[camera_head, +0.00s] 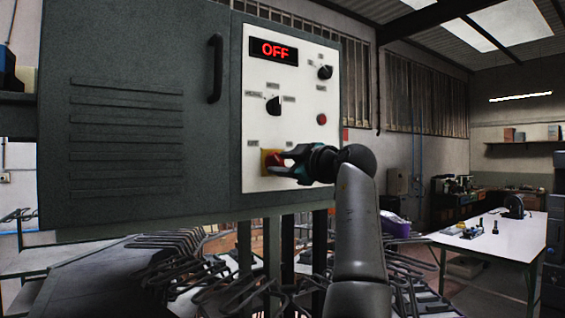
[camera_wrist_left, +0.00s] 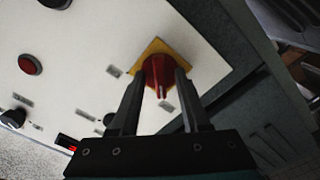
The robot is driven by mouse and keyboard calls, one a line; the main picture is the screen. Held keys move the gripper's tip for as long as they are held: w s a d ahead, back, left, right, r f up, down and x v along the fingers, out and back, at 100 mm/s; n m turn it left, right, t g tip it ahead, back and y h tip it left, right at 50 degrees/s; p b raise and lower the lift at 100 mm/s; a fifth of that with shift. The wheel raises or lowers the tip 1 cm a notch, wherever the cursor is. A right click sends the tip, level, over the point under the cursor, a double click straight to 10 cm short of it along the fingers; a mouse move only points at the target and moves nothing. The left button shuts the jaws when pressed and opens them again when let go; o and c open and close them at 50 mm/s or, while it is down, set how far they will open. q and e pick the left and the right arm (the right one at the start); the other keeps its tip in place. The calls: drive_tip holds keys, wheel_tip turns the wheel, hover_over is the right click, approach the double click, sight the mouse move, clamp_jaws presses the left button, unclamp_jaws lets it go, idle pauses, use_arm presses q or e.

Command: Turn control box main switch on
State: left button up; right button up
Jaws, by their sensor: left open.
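The control box (camera_head: 128,200) is a dark grey cabinet with a white panel (camera_head: 258,100) on its right part. Its display (camera_head: 273,51) reads OFF in red. The main switch is a red rotary knob on a yellow square plate (camera_head: 265,160) low on the panel. It also shows in the left wrist view as the red knob (camera_wrist_left: 158,72). My left gripper (camera_head: 284,161) is at the knob, with its open fingers (camera_wrist_left: 156,97) on either side of it. I cannot tell whether the fingers touch the knob. My right gripper is not in view.
Other controls on the panel are a black knob (camera_head: 273,105), an upper black knob (camera_head: 325,72) and a red button (camera_head: 322,119). A dark handle (camera_head: 215,68) sticks out from the cabinet door. A white table (camera_head: 480,240) stands at the right, away from the box.

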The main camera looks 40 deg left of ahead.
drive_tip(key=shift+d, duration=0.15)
use_arm(q)
clamp_jaws()
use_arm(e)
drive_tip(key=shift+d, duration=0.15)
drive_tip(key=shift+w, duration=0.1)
use_arm(q)
drive_tip(key=shift+m, duration=0.3)
drive_tip(key=m, duration=1.3)
drive_tip(key=shift+m, duration=2.1)
